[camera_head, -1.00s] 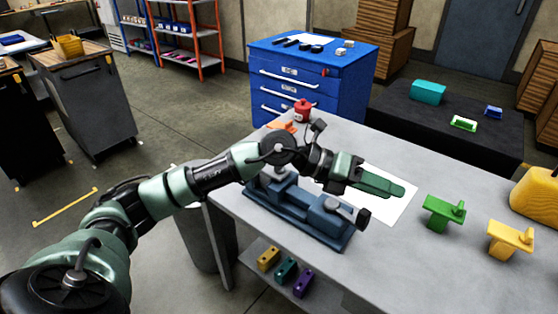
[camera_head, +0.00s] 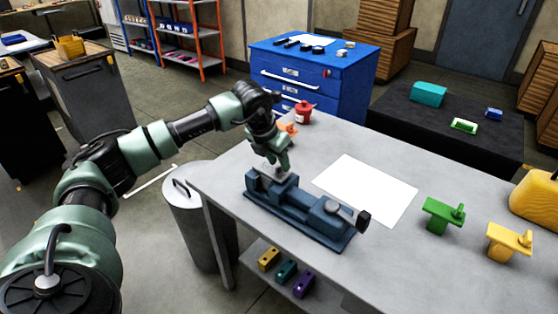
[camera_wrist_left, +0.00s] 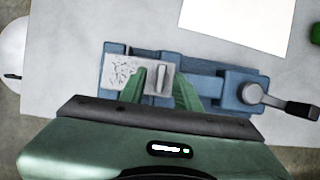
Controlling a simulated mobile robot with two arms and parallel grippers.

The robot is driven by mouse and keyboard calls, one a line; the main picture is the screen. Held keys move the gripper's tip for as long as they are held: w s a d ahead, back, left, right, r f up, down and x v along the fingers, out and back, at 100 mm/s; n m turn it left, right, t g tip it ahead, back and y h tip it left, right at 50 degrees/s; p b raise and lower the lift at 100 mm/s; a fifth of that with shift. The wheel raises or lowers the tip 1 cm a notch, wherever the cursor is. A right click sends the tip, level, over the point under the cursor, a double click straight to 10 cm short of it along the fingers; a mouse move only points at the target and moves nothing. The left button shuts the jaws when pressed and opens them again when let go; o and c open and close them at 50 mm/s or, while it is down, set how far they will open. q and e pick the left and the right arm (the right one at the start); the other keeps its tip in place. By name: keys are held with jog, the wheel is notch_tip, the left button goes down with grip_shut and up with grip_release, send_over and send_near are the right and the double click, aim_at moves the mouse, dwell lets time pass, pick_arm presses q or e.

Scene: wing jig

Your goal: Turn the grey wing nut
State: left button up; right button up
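A blue jig (camera_head: 295,212), shaped like a bench vise, lies on the grey table. It also shows in the wrist view (camera_wrist_left: 205,85). At its left end is a light grey, scratched plate (camera_wrist_left: 126,73). A narrow grey upright piece at the plate's right edge looks like the grey wing nut (camera_wrist_left: 161,79). My left gripper (camera_wrist_left: 160,80) points down over this end, its green fingers apart on either side of the nut. I cannot tell whether they touch it. In the head view my left gripper (camera_head: 280,165) largely hides the nut. My right gripper is out of view.
A white sheet (camera_head: 366,188) lies behind the jig. A green block (camera_head: 440,215), a yellow block (camera_head: 507,241) and a red container (camera_head: 303,112) stand on the table. The jig's black-ended handle (camera_head: 363,219) sticks out right. A grey bin (camera_head: 190,215) stands left of the table.

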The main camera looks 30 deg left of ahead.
pick_arm(q)
jog(key=shift+w+f, duration=0.15)
jog(key=shift+f, duration=0.3)
grip_shut()
